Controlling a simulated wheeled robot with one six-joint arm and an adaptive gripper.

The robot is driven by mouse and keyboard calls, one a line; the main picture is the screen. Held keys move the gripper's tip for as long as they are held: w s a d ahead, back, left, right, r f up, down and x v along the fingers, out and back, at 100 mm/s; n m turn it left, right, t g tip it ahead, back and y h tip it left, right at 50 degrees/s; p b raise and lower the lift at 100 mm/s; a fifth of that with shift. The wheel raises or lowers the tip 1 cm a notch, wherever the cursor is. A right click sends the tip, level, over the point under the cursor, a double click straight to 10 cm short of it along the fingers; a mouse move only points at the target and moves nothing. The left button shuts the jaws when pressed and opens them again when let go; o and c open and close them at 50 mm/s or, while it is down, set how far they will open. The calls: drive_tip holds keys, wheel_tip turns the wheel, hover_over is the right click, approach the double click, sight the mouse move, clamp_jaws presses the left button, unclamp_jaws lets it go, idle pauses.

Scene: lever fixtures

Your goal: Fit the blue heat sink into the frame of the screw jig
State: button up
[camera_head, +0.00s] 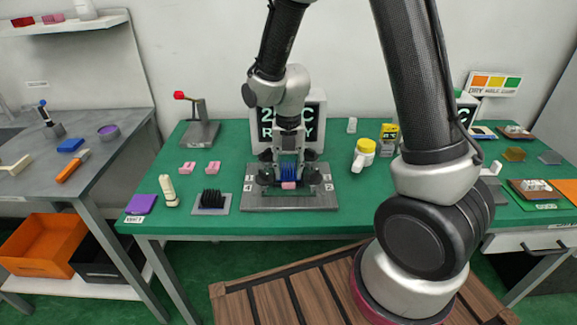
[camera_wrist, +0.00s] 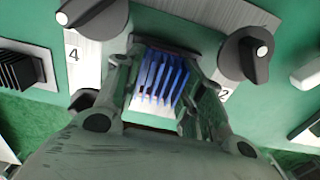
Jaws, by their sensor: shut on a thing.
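The blue heat sink (camera_wrist: 160,78) has upright fins and sits between my gripper's (camera_wrist: 158,95) two fingers in the wrist view. It also shows in the head view (camera_head: 290,172), low over the screw jig. My gripper is shut on it, pointing down. The screw jig (camera_head: 250,197) is a grey metal plate with numbered corners and black knobs (camera_wrist: 247,55) around its middle. A pink piece (camera_head: 288,186) shows just below the heat sink. I cannot tell whether the heat sink touches the frame; the fingers hide its lower edges.
A black heat sink (camera_head: 212,198) on a grey plate stands left of the jig. A display (camera_head: 312,124) stands behind.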

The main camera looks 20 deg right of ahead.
drive_tip(key=shift+f, duration=0.4)
drive_tip(key=o, duration=1)
drive_tip(key=shift+o, duration=0.2)
wheel_tip(320, 180, up, 12)
